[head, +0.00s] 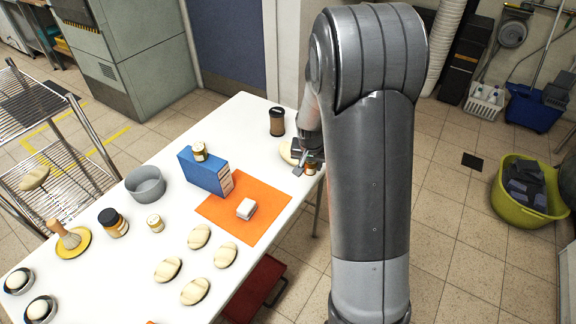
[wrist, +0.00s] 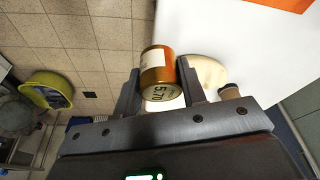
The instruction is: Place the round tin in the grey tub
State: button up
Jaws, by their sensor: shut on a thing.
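My gripper (head: 303,172) is at the table's far right edge, partly behind my arm. It is shut on a small round tin (head: 311,168), amber with a pale label. In the wrist view the round tin (wrist: 157,66) sits between the two fingers (wrist: 159,88), its pale end marked 5.70 facing the camera. I cannot tell whether it touches the table. The grey tub (head: 146,184) is on the left part of the table, empty as far as I see.
The blue box (head: 205,172) stands between gripper and tub, beside an orange mat (head: 222,222) with a white block (head: 246,208). A dark jar (head: 277,121) and a pale oval piece (head: 288,152) are near the gripper. Several pale ovals lie at the front.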

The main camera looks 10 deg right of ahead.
jog(key=shift+s+d+r, duration=0.2)
jog(key=shift+d+r, duration=0.1)
jog(key=shift+r, duration=0.05)
notch_tip(320, 180, up, 11)
jog(key=w+a+n, duration=0.3)
jog(key=w+a, duration=0.8)
jog(key=a, duration=0.4)
jog(key=n+t+y, duration=0.1)
jog(key=n+y, duration=0.2)
jog(key=n, duration=0.3)
send_over(146, 184)
jog(key=s+d, duration=0.2)
jog(key=s, duration=0.2)
jog(key=f, duration=1.8)
jog(key=shift+w+a+f, duration=0.1)
jog(key=shift+w+a, duration=0.05)
jog(key=shift+w, duration=0.05)
jog(key=shift+f, duration=1.85)
